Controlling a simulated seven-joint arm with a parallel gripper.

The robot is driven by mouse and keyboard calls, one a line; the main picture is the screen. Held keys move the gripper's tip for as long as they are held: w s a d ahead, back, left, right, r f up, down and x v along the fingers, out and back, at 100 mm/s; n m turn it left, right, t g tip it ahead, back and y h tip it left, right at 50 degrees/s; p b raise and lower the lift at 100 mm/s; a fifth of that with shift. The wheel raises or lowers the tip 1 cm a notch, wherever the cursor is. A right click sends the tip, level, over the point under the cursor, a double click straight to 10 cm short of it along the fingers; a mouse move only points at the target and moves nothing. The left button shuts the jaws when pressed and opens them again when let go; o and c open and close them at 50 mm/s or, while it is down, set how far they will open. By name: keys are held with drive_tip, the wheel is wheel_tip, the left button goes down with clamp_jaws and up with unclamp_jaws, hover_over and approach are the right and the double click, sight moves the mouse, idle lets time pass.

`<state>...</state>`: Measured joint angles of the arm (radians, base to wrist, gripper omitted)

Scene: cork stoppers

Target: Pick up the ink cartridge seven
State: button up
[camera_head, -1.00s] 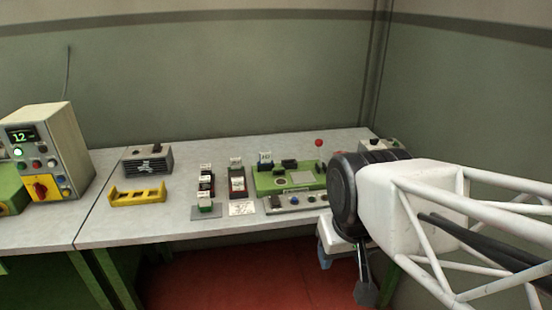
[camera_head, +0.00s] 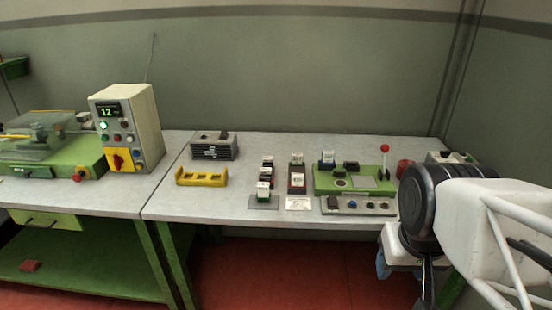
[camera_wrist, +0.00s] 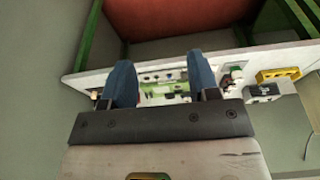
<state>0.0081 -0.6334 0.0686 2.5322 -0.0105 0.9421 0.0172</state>
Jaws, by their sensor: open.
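Several small dark and red blocks with white labels stand on the right table: a column of labelled blocks (camera_head: 264,187), one in a dark holder (camera_head: 297,180) and one on the green device (camera_head: 328,157). The labels are too small to read, so I cannot tell which is ink cartridge seven. My gripper (camera_head: 383,265) is partly hidden by my wrist, in front of the table's right end. In the wrist view my gripper (camera_wrist: 162,80) is open and empty. Its two blue fingers stand apart, with the green device visible between them at a distance.
The green device (camera_head: 365,184) carries a red-knobbed lever (camera_head: 384,150) and has a grey button panel (camera_head: 357,207) before it. A yellow rack (camera_head: 202,180), a dark grey box (camera_head: 214,150) and a control box (camera_head: 140,125) stand further left. The table's front left is clear.

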drive_tip(key=shift+o, duration=0.4)
idle(0.4)
drive_tip(key=w+a+r+n, duration=0.2)
drive_tip(key=w+r, duration=0.1)
drive_tip(key=w, duration=0.6)
drive_tip(key=w+a+r+n, duration=0.1)
drive_tip(key=w+r+n, duration=0.15)
drive_tip(key=w, duration=0.65)
drive_tip(key=n+g, duration=0.3)
drive_tip(key=n, duration=1.1)
hover_over(268, 158)
drive_tip(key=shift+m, duration=0.25)
drive_tip(key=f, duration=1.9)
drive_tip(key=shift+s+d, duration=0.25)
drive_tip(key=shift+d, duration=0.15)
drive_tip(key=shift+w+a+f, duration=0.25)
drive_tip(key=shift+w+a, duration=0.05)
